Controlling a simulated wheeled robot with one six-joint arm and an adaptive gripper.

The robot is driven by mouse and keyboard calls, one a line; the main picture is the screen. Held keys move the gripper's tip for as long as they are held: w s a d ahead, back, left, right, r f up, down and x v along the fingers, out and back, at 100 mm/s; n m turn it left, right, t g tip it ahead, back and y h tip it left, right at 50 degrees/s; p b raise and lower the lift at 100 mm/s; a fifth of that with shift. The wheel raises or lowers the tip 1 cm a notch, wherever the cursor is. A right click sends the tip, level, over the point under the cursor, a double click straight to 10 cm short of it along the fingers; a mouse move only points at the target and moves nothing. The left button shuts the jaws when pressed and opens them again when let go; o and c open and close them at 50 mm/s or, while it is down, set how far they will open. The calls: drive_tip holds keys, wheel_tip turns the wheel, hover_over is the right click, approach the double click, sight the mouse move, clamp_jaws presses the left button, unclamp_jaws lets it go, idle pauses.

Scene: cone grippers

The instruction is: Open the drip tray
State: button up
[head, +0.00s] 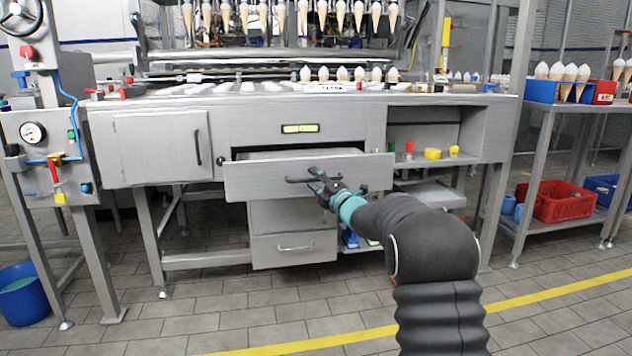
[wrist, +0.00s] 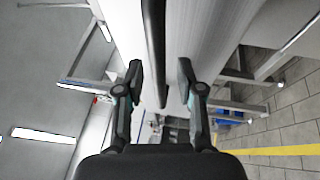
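The drip tray (head: 250,181) is a wide grey metal drawer under the machine's worktop. It stands pulled out, and part of its inside shows behind the front panel. Its dark bar handle (head: 296,181) is on the front; in the wrist view the handle (wrist: 154,45) runs down between my fingers. My gripper (head: 328,190) is at the right part of the handle. In the wrist view my gripper (wrist: 160,78) is open, one finger on each side of the bar, with gaps visible. My gripper hides part of the handle in the head view.
A closed cabinet door (head: 160,146) is left of the drip tray. A lower drawer (head: 292,249) hangs below it. An open shelf with small coloured items (head: 432,153) is to the right. A side table holds a red crate (head: 556,203). The tiled floor in front is clear.

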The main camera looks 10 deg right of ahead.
drive_tip(key=v, duration=1.2)
